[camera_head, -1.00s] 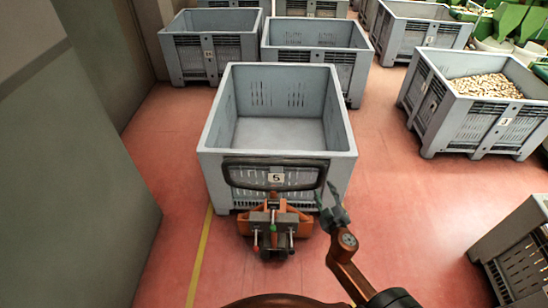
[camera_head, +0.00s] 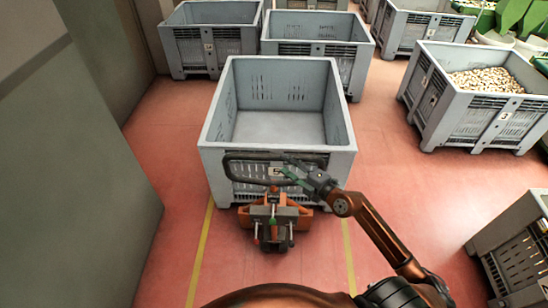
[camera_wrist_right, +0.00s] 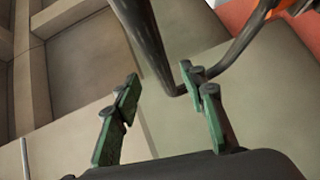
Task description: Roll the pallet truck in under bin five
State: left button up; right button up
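Bin five (camera_head: 215,170), a grey, empty plastic bin labelled 5, stands in the middle of the head view. The orange pallet truck (camera_head: 300,217) is close against its near side; its forks are hidden. The truck's dark loop handle (camera_head: 228,172) stands upright in front of the bin's near wall. My right gripper (camera_head: 287,171) is at the right part of the handle loop. In the right wrist view, its green fingers (camera_wrist_right: 165,90) are apart, and the dark handle bar (camera_wrist_right: 150,45) passes near the right finger; contact is unclear. My left gripper is out of view.
Grey bins (camera_head: 208,45) stand behind, one (camera_head: 320,50) close beyond bin five. A bin of corks (camera_head: 485,125) is at right, another bin (camera_head: 515,250) at lower right. A grey wall (camera_head: 80,190) bounds the left. Red floor with yellow lines (camera_head: 200,255) is clear around the truck.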

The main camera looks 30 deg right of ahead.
aim_at(278, 160)
jog(key=x, duration=0.7)
jog(key=shift+w, duration=0.1)
grip_shut()
dwell(0.3)
